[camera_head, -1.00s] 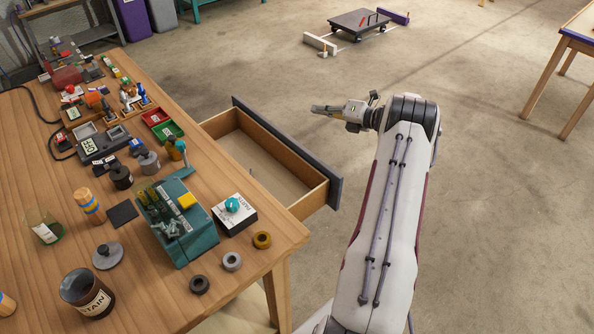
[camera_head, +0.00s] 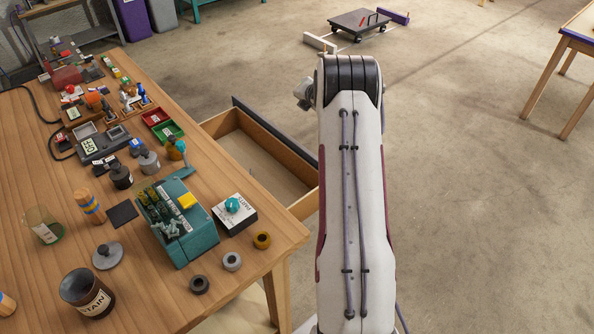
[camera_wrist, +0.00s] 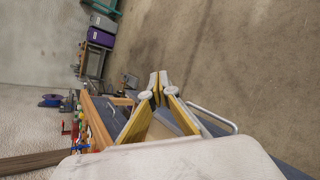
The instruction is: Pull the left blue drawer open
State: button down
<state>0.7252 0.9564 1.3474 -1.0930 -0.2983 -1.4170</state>
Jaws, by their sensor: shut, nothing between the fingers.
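One drawer (camera_head: 262,165) with a dark blue-grey front (camera_head: 265,127) stands pulled out from the right side of the wooden table. Its inside shows bare wood. My arm hides the right end of its front in the head view. In the wrist view the blue front (camera_wrist: 256,144) and a pale loop handle (camera_wrist: 222,119) lie just beyond and right of my gripper (camera_wrist: 159,80). The gripper's fingers are shut with nothing between them, and I see no grip on the handle. In the head view the fingers are hidden behind my arm.
The table (camera_head: 170,290) is crowded with a teal box (camera_head: 185,240), a white box with a teal knob (camera_head: 234,213), a stain can (camera_head: 88,292) and several small parts. The floor right of the drawer is clear. A low wheeled platform (camera_head: 360,24) stands far back.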

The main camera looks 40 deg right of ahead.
jog(key=s+a+f+m+g, duration=0.1)
jog(key=s+a+m+g, duration=0.1)
jog(key=s+a+g, duration=0.65)
jog(key=s+a+m+g, duration=0.2)
jog(key=s+a, duration=0.4)
jog(key=a, duration=0.7)
notch_tip(320, 180, down, 5)
jog(key=shift+a+f, duration=0.1)
jog(key=shift+f, duration=0.05)
